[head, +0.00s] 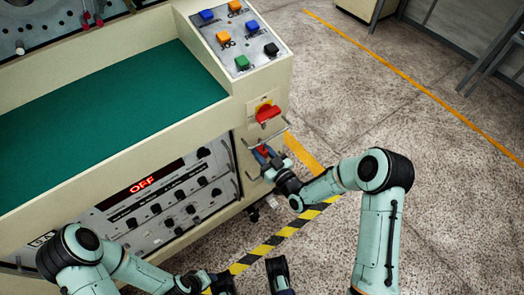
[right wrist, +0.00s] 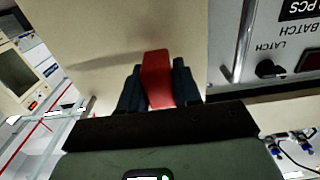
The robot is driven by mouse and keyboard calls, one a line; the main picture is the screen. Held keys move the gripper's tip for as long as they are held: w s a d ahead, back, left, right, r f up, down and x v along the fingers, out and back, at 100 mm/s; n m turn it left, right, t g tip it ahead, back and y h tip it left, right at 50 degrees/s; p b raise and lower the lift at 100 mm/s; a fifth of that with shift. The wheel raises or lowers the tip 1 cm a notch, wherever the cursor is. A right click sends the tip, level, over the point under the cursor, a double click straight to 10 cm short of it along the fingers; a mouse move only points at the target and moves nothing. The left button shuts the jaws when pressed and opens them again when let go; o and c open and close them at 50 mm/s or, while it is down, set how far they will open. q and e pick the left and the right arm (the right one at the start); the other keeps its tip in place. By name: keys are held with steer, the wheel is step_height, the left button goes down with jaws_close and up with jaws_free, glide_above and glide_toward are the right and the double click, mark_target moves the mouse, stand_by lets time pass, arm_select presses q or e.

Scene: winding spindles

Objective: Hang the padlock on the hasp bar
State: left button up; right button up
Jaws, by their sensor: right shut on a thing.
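The red padlock (right wrist: 158,80) is between the two dark fingers of my right gripper (right wrist: 160,92) in the right wrist view, and the gripper is shut on it. In the head view the padlock (head: 262,152) is a small red patch at my right gripper (head: 264,157), close to the machine's front right corner. A thin grey bar (head: 276,134), which looks like the hasp bar, sticks out there just below the red rotary switch. The shackle cannot be made out, nor whether it touches the bar. My left gripper (head: 250,278) is low in the head view, partly cut off; its opening is unclear.
The red rotary switch (head: 267,112) is on a yellow plate above the padlock. A metal handle (head: 234,158) edges the control panel (head: 165,200) to the left. A sloped button box (head: 238,38) stands above. Open floor (head: 350,100) lies to the right.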

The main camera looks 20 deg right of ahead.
steer(key=o, duration=1.1)
steer(key=shift+c, duration=0.2)
steer(key=shift+s, duration=0.1)
arm_select(q)
steer(key=shift+s+d+r+g+p, duration=0.35)
steer(key=shift+s+r+p, duration=0.15)
steer(key=shift+s, duration=0.2)
arm_select(e)
steer(key=v, duration=1.3)
arm_select(q)
steer(key=shift+r, duration=0.1)
arm_select(e)
steer(key=shift+s, duration=0.1)
